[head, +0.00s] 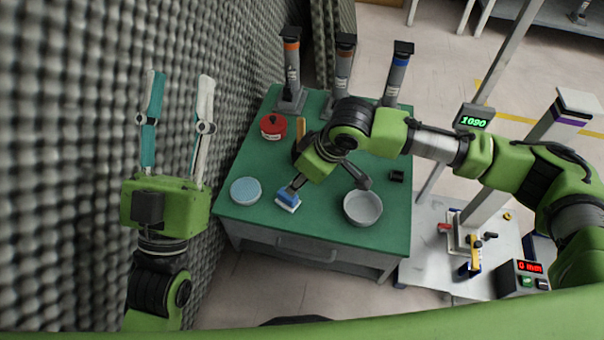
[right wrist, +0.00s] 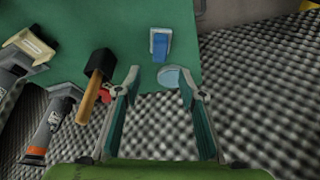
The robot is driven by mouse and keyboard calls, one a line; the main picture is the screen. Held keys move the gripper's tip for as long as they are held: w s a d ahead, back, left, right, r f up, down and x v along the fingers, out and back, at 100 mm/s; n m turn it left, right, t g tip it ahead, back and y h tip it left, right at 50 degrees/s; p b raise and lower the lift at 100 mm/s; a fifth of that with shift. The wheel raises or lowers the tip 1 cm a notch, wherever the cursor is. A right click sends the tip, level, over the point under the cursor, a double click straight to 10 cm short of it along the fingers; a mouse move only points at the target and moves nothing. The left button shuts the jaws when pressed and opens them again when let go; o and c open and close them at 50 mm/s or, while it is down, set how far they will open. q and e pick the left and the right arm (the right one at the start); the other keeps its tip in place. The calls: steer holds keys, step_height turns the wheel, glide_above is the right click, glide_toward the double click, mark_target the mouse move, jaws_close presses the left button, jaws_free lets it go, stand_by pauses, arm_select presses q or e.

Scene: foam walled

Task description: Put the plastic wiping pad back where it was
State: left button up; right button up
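A small block with a white base and a blue top, which looks like the wiping pad (head: 288,200), lies on the green table mat (head: 320,232) near its front edge. It also shows in the right wrist view (right wrist: 160,45). A round light blue disc (head: 245,190) lies to its left; its kind is not clear. My right gripper (head: 327,188) is over the mat, with one finger overlapping the pad in the head view. In the right wrist view its fingers (right wrist: 160,76) are apart with nothing between them. My left gripper (head: 181,80) is open and empty beside the foam wall.
A grey bowl (head: 363,208) stands right of the pad. A red tin (head: 273,126), a wooden-handled mallet (right wrist: 92,92) and several upright tools (head: 292,75) are farther back. The foam wall (head: 70,170) borders the left. A side bench (head: 440,262) holds instruments.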

steer(key=s+a+r+n+t+y, duration=0.1)
steer(key=s+a+r+y, duration=0.1)
steer(key=a, duration=0.4)
steer(key=s+a+r+y, duration=0.1)
steer(key=a+r+y, duration=0.1)
steer(key=a, duration=0.3)
steer(key=s+a+r+t+y, duration=0.1)
steer(key=a+r+t+y, duration=0.35)
steer(key=r, duration=0.75)
steer(key=d+r+m+t+y, duration=0.35)
steer(key=d+r+t, duration=0.3)
steer(key=r, duration=0.35)
steer(key=s+d+r+m+t+h, duration=0.2)
steer(key=d+r+t+h, duration=0.1)
steer(key=d, duration=0.6)
steer(key=s+d+r+m+t+h, duration=0.2)
steer(key=d+t+h, duration=0.4)
steer(key=d, duration=0.3)
steer(key=shift+s+r+t, duration=0.3)
steer(key=shift+r+t, duration=0.2)
steer(key=shift+r, duration=0.1)
steer(key=shift+m, duration=0.25)
